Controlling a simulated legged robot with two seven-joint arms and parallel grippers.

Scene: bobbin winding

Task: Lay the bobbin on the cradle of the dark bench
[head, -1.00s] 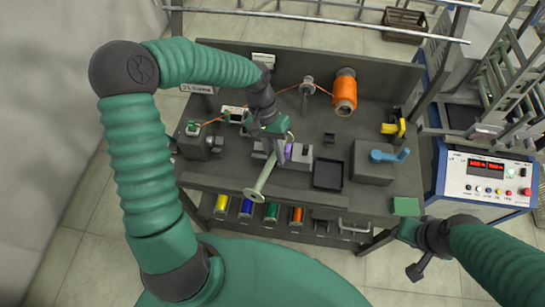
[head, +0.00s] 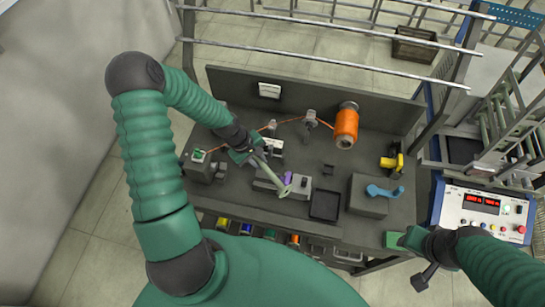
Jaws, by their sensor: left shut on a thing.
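My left gripper (head: 253,154) is shut on a pale green bobbin (head: 269,173) above the left half of the dark bench (head: 240,199). The bobbin slants from the gripper down to the right in the picture. Its round lower flange shows in front of a low grey block with a purple part (head: 288,177); whether they touch I cannot tell. The bobbin's other end is hidden by the gripper. I cannot make out for sure which fixture is the cradle. My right gripper (head: 424,277) is off the bench's front right corner, holding nothing I can see.
An orange wire spool (head: 346,126) stands at the back, its wire running left through a guide (head: 311,119). A black tray (head: 325,205), a grey box with a blue handle (head: 367,196) and a yellow tool (head: 391,162) occupy the right. A control panel (head: 484,208) stands beyond.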

